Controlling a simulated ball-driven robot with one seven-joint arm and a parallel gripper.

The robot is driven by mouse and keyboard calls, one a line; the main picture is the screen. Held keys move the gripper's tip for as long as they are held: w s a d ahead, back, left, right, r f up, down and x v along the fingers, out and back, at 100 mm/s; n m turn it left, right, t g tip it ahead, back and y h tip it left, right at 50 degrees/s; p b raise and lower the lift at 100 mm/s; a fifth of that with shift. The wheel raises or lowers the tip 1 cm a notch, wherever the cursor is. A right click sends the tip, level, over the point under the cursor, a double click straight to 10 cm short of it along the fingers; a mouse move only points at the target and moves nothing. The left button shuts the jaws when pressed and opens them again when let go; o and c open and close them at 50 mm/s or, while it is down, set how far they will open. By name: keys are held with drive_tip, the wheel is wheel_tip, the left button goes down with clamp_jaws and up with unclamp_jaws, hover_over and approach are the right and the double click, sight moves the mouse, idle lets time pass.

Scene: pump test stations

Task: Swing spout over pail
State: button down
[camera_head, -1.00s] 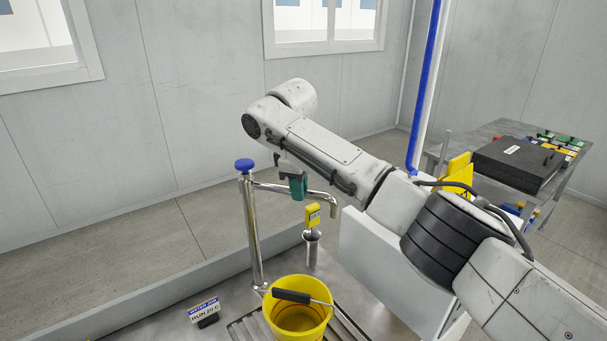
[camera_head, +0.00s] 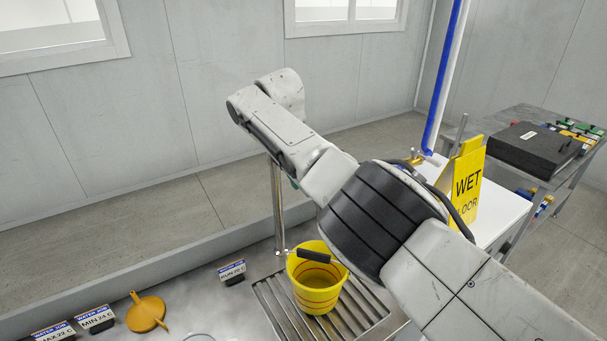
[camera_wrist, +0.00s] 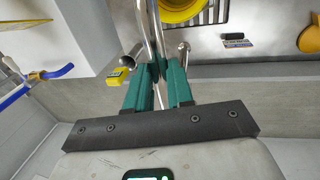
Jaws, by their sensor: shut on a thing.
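The yellow pail (camera_head: 312,299), with red stripes, stands upright on a slatted drain grate (camera_head: 268,294). A black handle (camera_head: 314,256) lies across its rim. In the wrist view only part of the pail (camera_wrist: 180,12) shows at the top. A steel post (camera_head: 278,210) rises behind the pail's left side; my arm hides its upper part and the spout in the head view. My gripper (camera_wrist: 160,72), with green fingers, is shut on a steel pipe (camera_wrist: 143,22) that appears to be the spout. I cannot tell where the spout's mouth points.
A yellow wet-floor sign (camera_head: 466,182) stands right of my arm. In the wrist view, a yellow tag (camera_wrist: 117,77) and a flared steel tube (camera_wrist: 130,56) are close left of the fingers.

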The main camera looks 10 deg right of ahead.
drive_tip(key=shift+a, duration=0.15)
idle(0.3)
drive_tip(key=c, duration=1)
unclamp_jaws()
drive_tip(key=shift+a, duration=0.1)
drive_tip(key=shift+r, duration=0.1)
wheel_tip(320, 180, up, 10)
drive_tip(key=a+p, duration=0.1)
drive_tip(key=a, duration=0.1)
drive_tip(key=shift+s+r, duration=0.2)
drive_tip(key=shift+s, duration=0.1)
